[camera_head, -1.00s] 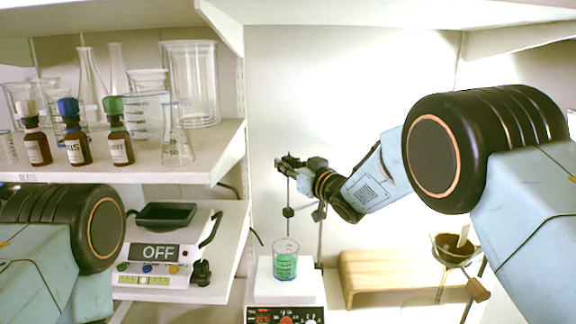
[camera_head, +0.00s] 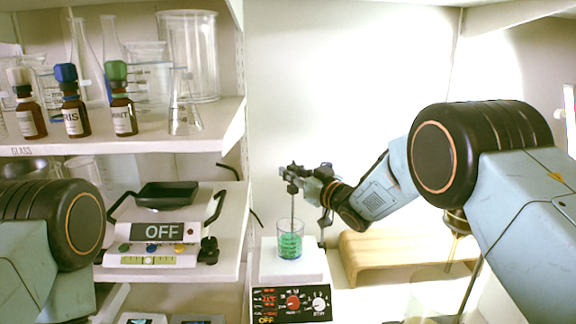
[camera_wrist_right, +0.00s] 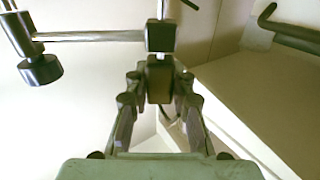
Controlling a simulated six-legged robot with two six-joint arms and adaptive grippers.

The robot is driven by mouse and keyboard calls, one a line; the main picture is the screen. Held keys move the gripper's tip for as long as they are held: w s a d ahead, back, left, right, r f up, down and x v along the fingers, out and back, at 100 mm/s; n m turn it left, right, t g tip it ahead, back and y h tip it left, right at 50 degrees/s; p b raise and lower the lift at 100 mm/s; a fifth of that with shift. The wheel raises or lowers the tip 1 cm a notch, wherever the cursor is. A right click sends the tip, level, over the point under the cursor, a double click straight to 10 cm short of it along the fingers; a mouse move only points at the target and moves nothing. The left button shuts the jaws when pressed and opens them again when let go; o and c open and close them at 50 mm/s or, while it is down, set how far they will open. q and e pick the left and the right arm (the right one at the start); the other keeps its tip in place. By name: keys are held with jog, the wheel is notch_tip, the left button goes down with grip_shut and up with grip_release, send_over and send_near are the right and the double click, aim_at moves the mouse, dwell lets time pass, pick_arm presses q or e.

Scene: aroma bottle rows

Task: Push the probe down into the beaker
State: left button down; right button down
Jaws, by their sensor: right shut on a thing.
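The probe (camera_head: 292,207) is a thin upright rod that hangs from a dark clamp. Its lower end reaches inside the mouth of the beaker (camera_head: 290,251), which holds green liquid. I cannot tell exactly how deep the tip sits. My right gripper (camera_head: 312,182) is at the clamp above and just right of the beaker. In the right wrist view the gripper (camera_wrist_right: 159,82) is shut on a dark block of the probe's holder, with a finger on each side. The beaker is not visible there. Only part of my left arm shows; its gripper is out of view.
The beaker stands on a white hotplate stirrer (camera_head: 292,285) with red-lit displays. A scale reading OFF (camera_head: 160,233) is on the shelf to the left. Brown bottles and glassware crowd the shelf above. A wooden stand (camera_head: 390,260) is to the right.

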jog(key=shift+f, duration=0.5)
jog(key=shift+s+d+f, duration=0.1)
jog(key=shift+s+d, duration=0.05)
jog(key=shift+s, duration=0.05)
jog(key=c, duration=1.6)
grip_release()
jog(key=shift+o, duration=2.4)
jog(key=shift+w, duration=0.15)
jog(key=shift+a, duration=0.2)
